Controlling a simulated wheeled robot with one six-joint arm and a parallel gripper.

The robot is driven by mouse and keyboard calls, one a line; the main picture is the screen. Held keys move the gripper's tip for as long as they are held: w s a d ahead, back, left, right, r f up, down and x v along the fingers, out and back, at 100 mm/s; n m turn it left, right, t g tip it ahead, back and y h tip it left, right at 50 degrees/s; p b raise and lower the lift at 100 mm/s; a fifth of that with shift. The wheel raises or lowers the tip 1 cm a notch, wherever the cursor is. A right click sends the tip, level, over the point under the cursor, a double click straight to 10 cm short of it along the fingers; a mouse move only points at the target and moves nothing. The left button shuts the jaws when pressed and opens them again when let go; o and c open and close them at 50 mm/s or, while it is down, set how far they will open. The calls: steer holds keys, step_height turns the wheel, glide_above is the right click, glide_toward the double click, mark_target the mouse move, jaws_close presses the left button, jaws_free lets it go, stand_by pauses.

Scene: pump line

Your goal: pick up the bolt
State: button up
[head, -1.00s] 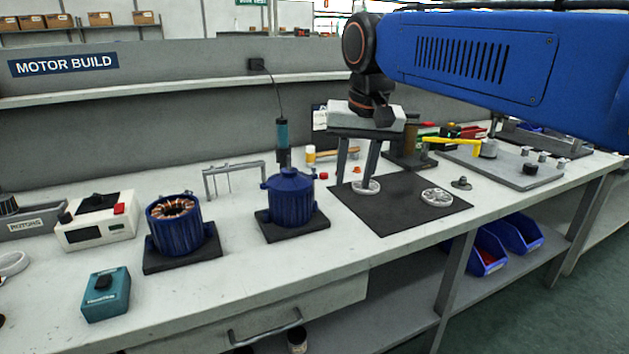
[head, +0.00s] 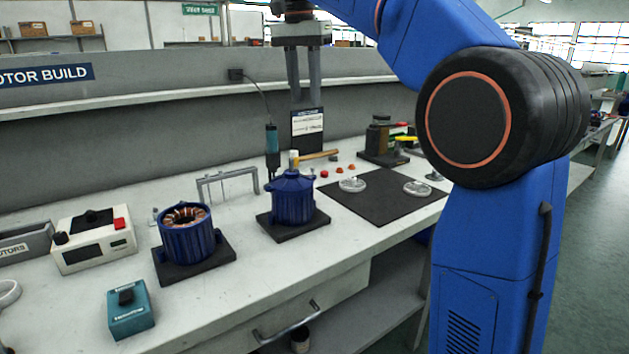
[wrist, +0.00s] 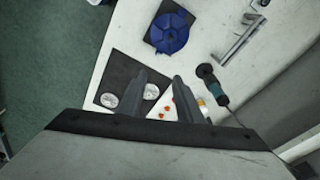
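I cannot make out a bolt for certain. Small red and orange pieces (head: 338,171) lie on the bench behind the black mat (head: 378,208), too small to identify; they also show in the wrist view (wrist: 168,108). A small grey piece (head: 433,176) beside the mat is partly hidden by my arm. My gripper (head: 305,99) is raised well above the bench, fingers pointing down, with a clear gap and nothing between them. In the wrist view my gripper (wrist: 160,77) is also open and empty, with the mat and pieces below.
Two pale metal discs (head: 352,184) (head: 417,188) lie on the mat. A lidded blue motor (head: 292,197) and an open motor (head: 187,233) stand to its left. A teal driver (head: 272,150) hangs on a cord behind.

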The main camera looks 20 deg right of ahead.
glide_above(312, 168)
steer(key=f, duration=1.1)
steer(key=shift+w+a+f, duration=0.1)
steer(key=shift+a+f, duration=0.2)
steer(key=shift+f, duration=0.1)
steer(key=shift+d+f, duration=0.15)
steer(key=shift+f, duration=1.2)
steer(key=shift+d+f, duration=0.15)
steer(key=shift+f, duration=1.15)
jaws_close()
